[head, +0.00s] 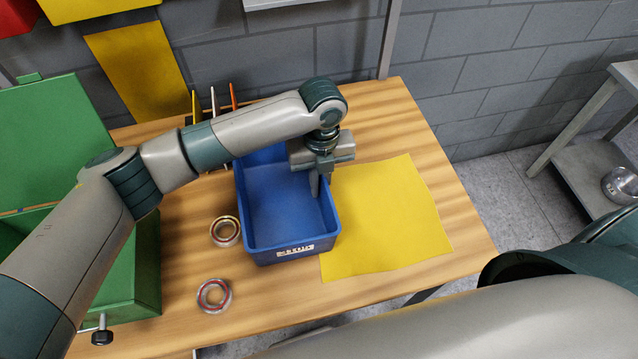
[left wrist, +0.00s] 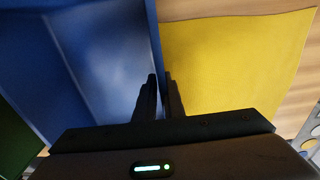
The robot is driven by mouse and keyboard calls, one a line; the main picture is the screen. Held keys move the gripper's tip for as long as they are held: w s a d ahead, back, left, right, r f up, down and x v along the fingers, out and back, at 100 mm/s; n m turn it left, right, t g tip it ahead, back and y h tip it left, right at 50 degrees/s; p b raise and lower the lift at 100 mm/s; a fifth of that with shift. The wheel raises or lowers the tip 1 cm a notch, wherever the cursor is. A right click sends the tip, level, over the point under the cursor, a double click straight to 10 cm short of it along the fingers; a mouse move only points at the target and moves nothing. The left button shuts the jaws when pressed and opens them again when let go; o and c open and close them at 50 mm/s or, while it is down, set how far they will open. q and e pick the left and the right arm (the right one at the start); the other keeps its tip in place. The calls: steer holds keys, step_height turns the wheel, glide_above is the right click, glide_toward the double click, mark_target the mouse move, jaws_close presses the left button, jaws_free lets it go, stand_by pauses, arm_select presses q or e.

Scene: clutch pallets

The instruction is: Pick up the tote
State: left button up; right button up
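The blue tote (head: 290,250) stands empty and upright on the wooden table, with a white label on its front wall. My left gripper (head: 318,185) reaches down over the tote's right wall. In the left wrist view the two fingers (left wrist: 160,95) stand close together, one on each side of the wall, with the tote's inside (left wrist: 110,50) to the left. They look shut on the wall. My arm hides part of the tote's back rim. My right arm crosses the bottom right of the head view; its gripper is not seen.
A yellow mat (head: 390,215) lies right of the tote and shows in the left wrist view (left wrist: 225,60). Two metal rings (head: 225,231) (head: 214,296) lie to its left. A green open case (head: 135,270) stands at the left. Upright dividers (head: 214,105) stand behind.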

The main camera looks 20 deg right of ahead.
arm_select(q)
steer(key=shift+o, duration=0.9)
steer(key=shift+s+a+f, duration=0.1)
steer(key=shift+s+f, duration=0.1)
steer(key=shift+f, duration=0.25)
steer(key=shift+a, duration=0.1)
steer(key=shift+r, duration=0.25)
steer(key=r+b, duration=0.1)
steer(key=r, duration=0.2)
steer(key=r+b, duration=0.1)
steer(key=r, duration=0.3)
steer(key=w+r+b, duration=0.1)
steer(key=r, duration=0.3)
steer(key=shift+d+r+b, duration=0.1)
steer(key=shift+d+b, duration=0.25)
steer(key=shift+d, duration=0.05)
steer(key=shift+r, duration=0.7)
steer(key=shift+o, duration=0.7)
